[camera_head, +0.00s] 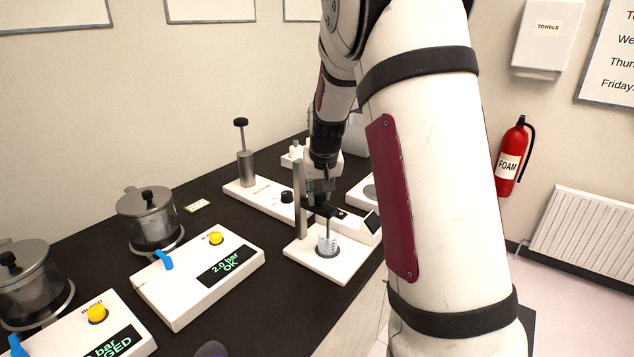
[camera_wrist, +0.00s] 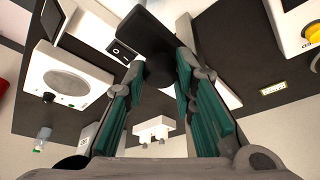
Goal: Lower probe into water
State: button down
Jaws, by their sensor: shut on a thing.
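The probe (camera_head: 327,227) is a thin dark upright rod below a black holder (camera_head: 325,210), beside a grey post (camera_head: 299,200). Under it a small clear beaker (camera_head: 327,244) with pale bluish water stands on a white base (camera_head: 335,268). The probe's lower end reaches the beaker; I cannot tell how deep it is in the water. My gripper (camera_head: 320,192) points down above the beaker and is shut on the black holder. In the wrist view, its teal-padded fingers (camera_wrist: 160,68) stand either side of the black holder (camera_wrist: 150,45). The beaker is hidden there.
A white unit with a grey plunger (camera_head: 246,168) stands behind the stand. My arm covers the right side of the bench. Dark bench top (camera_head: 250,295) is bare in front.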

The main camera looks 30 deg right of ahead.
jog(key=shift+f, duration=0.25)
jog(key=c, duration=1.3)
grip_release()
jog(key=shift+c, duration=0.2)
jog(key=v, duration=1.2)
jog(key=shift+w, duration=0.1)
